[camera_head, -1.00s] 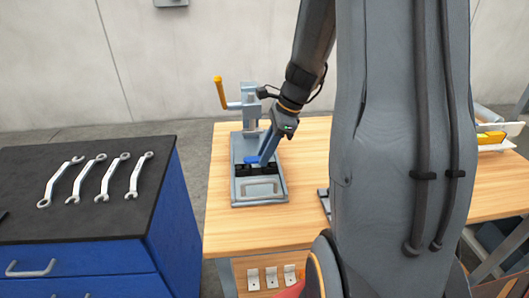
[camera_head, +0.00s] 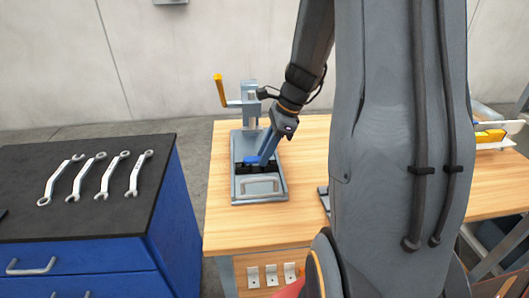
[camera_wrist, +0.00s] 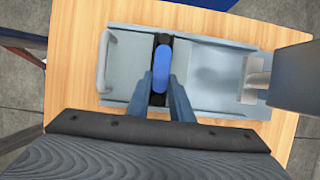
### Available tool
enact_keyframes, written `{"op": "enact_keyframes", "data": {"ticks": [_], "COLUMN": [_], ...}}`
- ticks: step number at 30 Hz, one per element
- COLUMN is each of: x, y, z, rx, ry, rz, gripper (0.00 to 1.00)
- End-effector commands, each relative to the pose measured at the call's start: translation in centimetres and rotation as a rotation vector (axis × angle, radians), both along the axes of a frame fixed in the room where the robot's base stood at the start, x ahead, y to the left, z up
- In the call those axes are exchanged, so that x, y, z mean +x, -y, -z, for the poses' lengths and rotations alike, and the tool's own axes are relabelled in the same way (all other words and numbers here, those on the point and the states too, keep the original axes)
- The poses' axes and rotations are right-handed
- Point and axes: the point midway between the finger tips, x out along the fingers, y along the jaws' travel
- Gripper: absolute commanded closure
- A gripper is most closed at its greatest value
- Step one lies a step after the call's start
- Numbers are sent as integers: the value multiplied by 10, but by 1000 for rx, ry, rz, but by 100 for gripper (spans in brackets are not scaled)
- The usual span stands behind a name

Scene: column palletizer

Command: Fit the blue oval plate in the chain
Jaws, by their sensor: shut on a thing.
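The blue oval plate (camera_wrist: 162,68) is small and upright in the wrist view, between the fingertips of my gripper (camera_wrist: 164,84). My gripper is shut on it. In the head view the plate (camera_head: 250,160) shows as a blue spot at the tip of my gripper (camera_head: 259,160). The black chain (camera_wrist: 161,50) lies across the grey fixture tray (camera_head: 272,198), and the plate is over it. I cannot tell whether the plate touches the chain or sits in it.
A press with an orange-handled lever (camera_head: 219,90) stands at the fixture's back. The fixture is on a wooden table (camera_head: 222,226). A blue cabinet (camera_head: 100,268) with several wrenches (camera_head: 96,175) on top stands at left. A yellow object (camera_head: 490,136) lies far right.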

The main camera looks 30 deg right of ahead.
Motion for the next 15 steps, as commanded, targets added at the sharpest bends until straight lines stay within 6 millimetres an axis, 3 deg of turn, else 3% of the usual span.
{"op": "enact_keyframes", "data": {"ticks": [5,6,9,15], "x": [0,0,0,0], "y": [0,0,0,0], "z": [0,0,0,0], "rx": [0,0,0,0], "ry": [0,0,0,0], "rz": [0,0,0,0], "gripper": [100,74,58,58]}}
